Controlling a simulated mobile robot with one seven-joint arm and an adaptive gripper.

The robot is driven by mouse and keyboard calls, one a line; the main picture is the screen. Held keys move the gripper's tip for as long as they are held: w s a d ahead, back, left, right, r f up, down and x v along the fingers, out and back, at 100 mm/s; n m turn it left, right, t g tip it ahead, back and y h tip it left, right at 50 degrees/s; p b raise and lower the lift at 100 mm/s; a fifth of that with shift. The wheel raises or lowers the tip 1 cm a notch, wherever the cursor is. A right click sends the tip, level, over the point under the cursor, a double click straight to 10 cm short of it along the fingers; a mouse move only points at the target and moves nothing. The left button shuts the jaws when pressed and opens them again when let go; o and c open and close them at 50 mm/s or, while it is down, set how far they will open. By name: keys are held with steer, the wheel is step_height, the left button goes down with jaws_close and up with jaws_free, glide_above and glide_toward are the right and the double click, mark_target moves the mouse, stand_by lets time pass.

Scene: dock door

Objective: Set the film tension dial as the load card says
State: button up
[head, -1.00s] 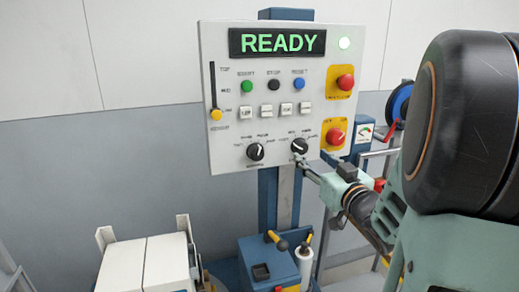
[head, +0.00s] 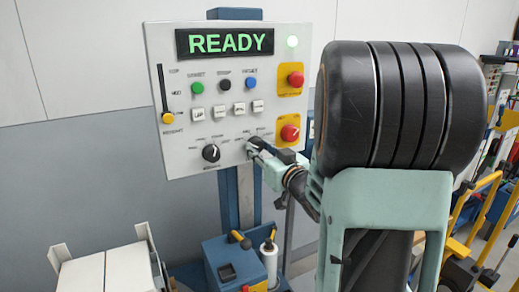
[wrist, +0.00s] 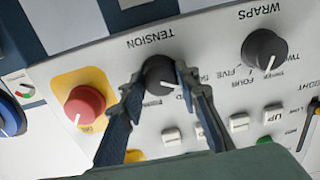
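The film tension dial (wrist: 158,74) is a round black knob under the upside-down word TENSION in the wrist view. Its white pointer line points to the lower right there. My gripper (wrist: 159,73) has one finger on each side of the knob, close against its edges, and looks shut on it. The fingers cover part of the printed settings around the dial. In the head view my gripper (head: 256,147) hides most of the dial, at the lower right of the white control panel (head: 165,80). I cannot make out a load card in either view.
The wraps dial (wrist: 265,49) is beside the tension dial; it also shows in the head view (head: 211,153). A red knob on a yellow plate (wrist: 85,106) is close to my left finger. White push buttons sit nearby. The panel's display (head: 225,42) reads READY.

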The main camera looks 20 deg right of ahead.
steer(key=shift+c, duration=1.3)
steer(key=shift+m, duration=0.3)
steer(key=m+p, duration=0.1)
steer(key=m, duration=0.2)
steer(key=shift+m+p, duration=0.6)
steer(key=shift+m, duration=1.5)
steer(key=o, duration=1.1)
steer(key=shift+o, duration=0.2)
